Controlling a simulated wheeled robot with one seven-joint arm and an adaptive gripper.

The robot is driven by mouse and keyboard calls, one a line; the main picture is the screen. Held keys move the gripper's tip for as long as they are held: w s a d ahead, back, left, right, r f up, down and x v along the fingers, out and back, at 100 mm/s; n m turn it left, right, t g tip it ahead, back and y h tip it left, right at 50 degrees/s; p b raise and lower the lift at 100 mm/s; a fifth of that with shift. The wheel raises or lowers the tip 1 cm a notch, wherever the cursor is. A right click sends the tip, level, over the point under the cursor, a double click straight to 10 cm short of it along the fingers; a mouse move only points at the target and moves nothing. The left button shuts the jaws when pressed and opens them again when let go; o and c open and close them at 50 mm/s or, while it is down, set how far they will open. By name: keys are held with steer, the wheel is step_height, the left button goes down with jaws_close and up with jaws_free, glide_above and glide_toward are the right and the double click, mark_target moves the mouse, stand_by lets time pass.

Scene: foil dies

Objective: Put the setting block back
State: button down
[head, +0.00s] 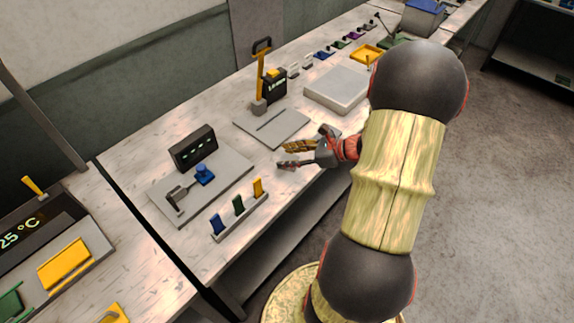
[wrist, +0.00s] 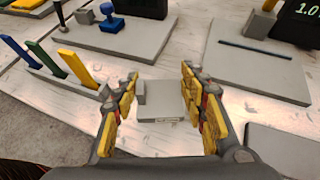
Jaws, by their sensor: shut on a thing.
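My gripper (wrist: 158,85) reaches over the front part of the bench, and it shows in the head view (head: 284,157) beside the slotted grey plate. Its two yellow-padded fingers are shut on a plain grey block, which I take for the setting block (wrist: 160,104). The block sits between the fingers in the wrist view, with a small pale label on its near face. In the head view the fingers and arm hide most of it. I cannot tell whether its underside touches the bench.
A rack (head: 241,216) with blue, green and yellow upright strips stands at the bench's front edge. Behind it is a grey plate (head: 225,182) with a blue-knobbed tool and a dark display. The slotted plate (head: 290,125), yellow-handled lever (head: 261,75) and pale slab (head: 322,96) stand farther along.

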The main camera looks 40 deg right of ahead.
steer(key=shift+w+d+f+b, duration=0.25)
steer(key=shift+w+f, duration=0.15)
steer(key=shift+f, duration=0.15)
steer(key=shift+w+d+f+b, duration=0.1)
steer(key=shift+w+d+f, duration=0.1)
steer(key=shift+w+f, duration=0.3)
steer(key=shift+d+f+b, duration=0.1)
steer(key=shift+f+b, duration=0.65)
steer(key=shift+f, duration=0.85)
steer(key=shift+f, duration=0.1)
steer(key=c, duration=1)
jaws_free()
